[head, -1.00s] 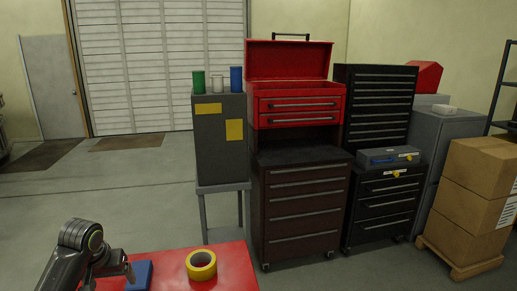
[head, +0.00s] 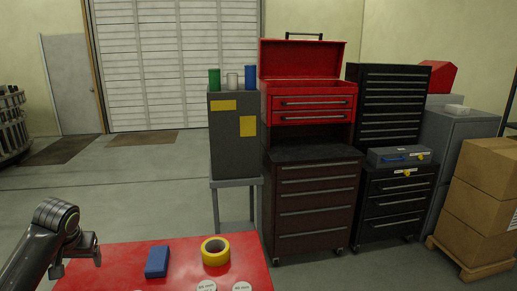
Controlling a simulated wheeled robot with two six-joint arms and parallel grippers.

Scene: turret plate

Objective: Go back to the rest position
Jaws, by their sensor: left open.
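My left gripper (head: 77,262) is at the lower left of the head view, open and empty, with its fingers at the left end of the red tabletop (head: 125,262). A blue block (head: 157,262) lies on the tabletop to the right of the gripper, clear of it. A roll of yellow tape (head: 215,258) lies flat to the right of the block. My right gripper is not in view.
Two round white labelled things (head: 205,287) are cut off at the bottom edge. Behind the table are a grey cabinet (head: 232,150) on a stand, a red toolbox (head: 305,90) on a dark drawer chest (head: 315,200), and stacked boxes (head: 480,205). Open floor lies at left.

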